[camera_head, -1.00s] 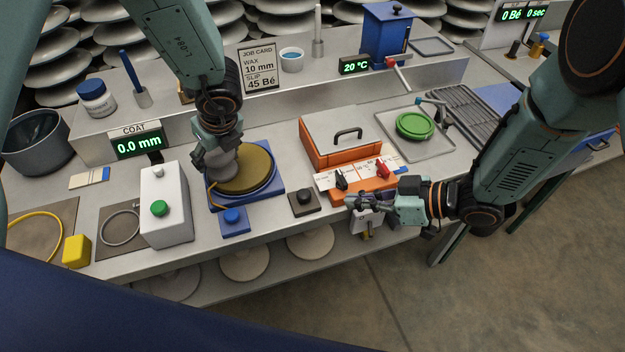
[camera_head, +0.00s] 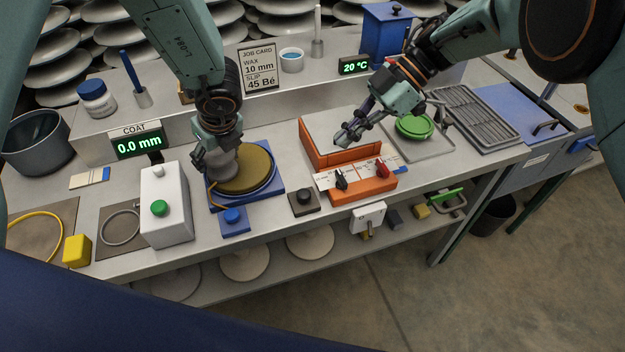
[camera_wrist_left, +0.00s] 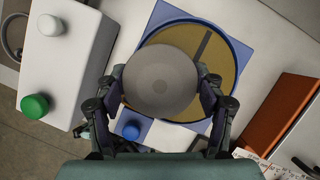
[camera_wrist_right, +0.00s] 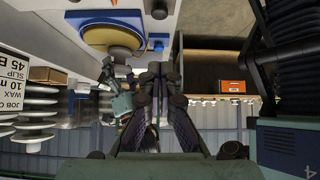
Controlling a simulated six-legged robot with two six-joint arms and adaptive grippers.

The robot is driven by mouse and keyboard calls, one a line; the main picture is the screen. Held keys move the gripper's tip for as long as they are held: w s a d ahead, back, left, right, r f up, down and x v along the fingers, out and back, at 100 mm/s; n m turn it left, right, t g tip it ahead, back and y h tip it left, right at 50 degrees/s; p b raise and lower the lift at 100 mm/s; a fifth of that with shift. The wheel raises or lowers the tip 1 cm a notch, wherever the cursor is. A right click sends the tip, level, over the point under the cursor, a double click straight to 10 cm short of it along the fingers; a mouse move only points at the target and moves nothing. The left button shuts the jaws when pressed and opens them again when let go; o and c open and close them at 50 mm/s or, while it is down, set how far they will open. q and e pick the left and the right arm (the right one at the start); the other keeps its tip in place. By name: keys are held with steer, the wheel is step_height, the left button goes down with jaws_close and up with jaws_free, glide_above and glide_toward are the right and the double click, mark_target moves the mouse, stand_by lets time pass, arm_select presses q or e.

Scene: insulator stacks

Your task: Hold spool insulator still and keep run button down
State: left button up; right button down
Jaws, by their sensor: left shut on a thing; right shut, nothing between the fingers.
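The grey spool insulator (camera_head: 222,165) is over the left part of the brown-gold round disc (camera_head: 255,172) on its blue base. My left gripper (camera_head: 214,150) is shut on it; the left wrist view shows its round grey top (camera_wrist_left: 160,82) between the fingers. My right gripper (camera_head: 345,138) is shut and empty, above the orange box (camera_head: 368,153). No button is labelled "run": a blue button (camera_head: 232,216) is in front of the disc, a black button (camera_head: 304,196) to its right, and a green button (camera_head: 159,208) on the white box. The right gripper touches none of them.
A green round dish (camera_head: 415,126) sits on a tray at the right. The coat display (camera_head: 139,145) reads 0.0 mm. A yellow block (camera_head: 77,250) stands front left.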

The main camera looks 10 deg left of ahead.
arm_select(q)
steer(key=shift+w, duration=0.1)
arm_select(e)
steer(key=shift+f, duration=0.1)
glide_above(299, 194)
steer(key=w+d, duration=0.1)
steer(key=d, duration=0.1)
steer(key=f, duration=0.7)
steer(key=shift+w+d+f, duration=0.15)
steer(key=shift+w+f, duration=0.05)
steer(key=shift+f, duration=0.05)
step_height(299, 194, down, 2)
steer(key=shift+d+f, duration=0.1)
steer(key=shift+f, duration=0.05)
steer(key=shift+w+f, duration=0.1)
steer(key=shift+f, duration=0.5)
